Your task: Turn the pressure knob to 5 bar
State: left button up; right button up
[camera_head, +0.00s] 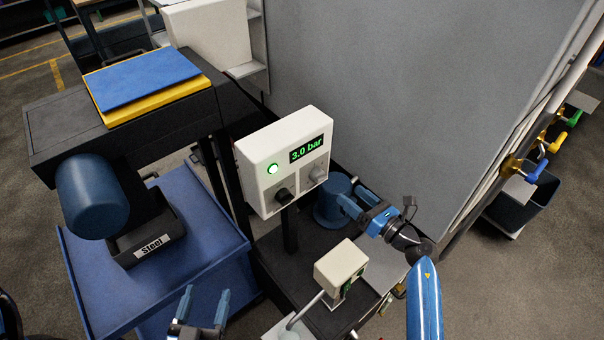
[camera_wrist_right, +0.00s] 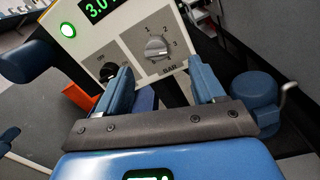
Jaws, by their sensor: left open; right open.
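A white control box (camera_head: 262,150) on a dark post has a display (camera_head: 307,149) reading 3.0 bar and a lit green lamp (camera_head: 273,169). The silver pressure knob (camera_head: 318,172) is at the right of its face. In the right wrist view the knob (camera_wrist_right: 156,47) sits in a numbered dial with a BAR label. My right gripper (camera_head: 350,196) is open and empty, apart from the knob, to its lower right. In its wrist view the knob lies beyond and between the fingertips. My left gripper (camera_head: 206,293) is open and empty at the bottom, far from the box.
A black knob (camera_head: 284,196) is left of the silver one, partly hidden by a finger in the wrist view. A blue cylinder (camera_head: 332,203) stands behind my right gripper. A cream box (camera_head: 341,267) is below it. A bin labelled Steel (camera_head: 150,250) is left.

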aim_at(323, 179)
jog(key=w+a, duration=0.2)
jog(key=w+a+n, duration=0.1)
jog(key=w+a, duration=0.1)
jog(key=a, duration=0.1)
jog(key=w+a+n, duration=0.1)
jog(key=w+a, duration=0.1)
jog(key=a, duration=0.1)
jog(key=shift+w+a+f+g+p, duration=0.15)
jog(key=shift+a+f+g+p, duration=0.1)
jog(key=shift+g+p, duration=0.15)
jog(key=shift+d, duration=0.1)
jog(key=c, duration=1)
